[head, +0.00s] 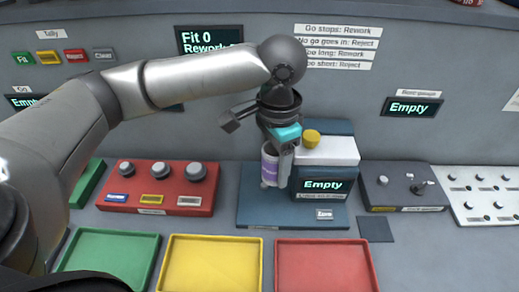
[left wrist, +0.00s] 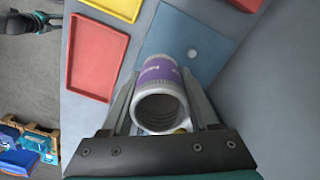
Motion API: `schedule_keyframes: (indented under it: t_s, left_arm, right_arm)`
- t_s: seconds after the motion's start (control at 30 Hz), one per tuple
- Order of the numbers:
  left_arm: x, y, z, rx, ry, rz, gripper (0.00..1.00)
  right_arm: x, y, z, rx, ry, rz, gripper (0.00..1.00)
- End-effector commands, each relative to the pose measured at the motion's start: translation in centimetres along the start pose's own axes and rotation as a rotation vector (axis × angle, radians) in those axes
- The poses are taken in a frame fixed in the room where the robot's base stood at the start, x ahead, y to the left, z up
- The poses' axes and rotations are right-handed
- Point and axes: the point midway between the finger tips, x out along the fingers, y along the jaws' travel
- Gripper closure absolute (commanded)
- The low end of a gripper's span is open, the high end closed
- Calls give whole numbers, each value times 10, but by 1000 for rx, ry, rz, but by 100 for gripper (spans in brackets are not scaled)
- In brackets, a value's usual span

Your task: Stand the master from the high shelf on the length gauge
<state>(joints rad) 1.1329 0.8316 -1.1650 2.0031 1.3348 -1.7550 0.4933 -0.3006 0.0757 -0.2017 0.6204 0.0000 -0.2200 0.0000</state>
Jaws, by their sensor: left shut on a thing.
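The master (head: 270,167) is a white hollow cylinder with a purple band. My left gripper (head: 280,158) is shut on it and holds it about upright over the left part of the length gauge's blue base (head: 255,208). The gauge's white-topped body (head: 330,150), with a yellow knob and a screen reading "Empty", stands just right of the gripper. In the left wrist view the master (left wrist: 160,90) sits between the fingers, its open end towards the camera. A pale round spot shows on the blue base (left wrist: 175,35). Whether the master touches the base is unclear.
Green, yellow (head: 213,263) and red (head: 322,266) trays lie in front. A red block with several knobs (head: 155,188) stands left, a grey fixture (head: 400,187) and a white panel (head: 485,195) right. A dark arm part (left wrist: 40,22) shows in the left wrist view, too small to read.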

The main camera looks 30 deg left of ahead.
Motion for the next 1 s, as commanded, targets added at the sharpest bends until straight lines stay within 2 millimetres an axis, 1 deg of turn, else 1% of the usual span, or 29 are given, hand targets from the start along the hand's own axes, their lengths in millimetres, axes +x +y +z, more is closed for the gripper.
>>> schedule_keyframes:
  t_s: [0.03,0.4,0.7,1.0]
  left_arm:
    - [-1,-3,-3,70,1,2,100]
    - [13,-24,-18,594,1,0,100]
    - [25,-40,-23,969,0,0,100]
    - [39,-55,-24,1325,1,0,100]
  right_arm:
    - [-6,1,0,0,0,1,50]
    - [-24,6,-1,0,-2,8,50]
    - [-37,6,-2,0,-2,8,50]
    - [-50,6,-4,0,-1,7,50]
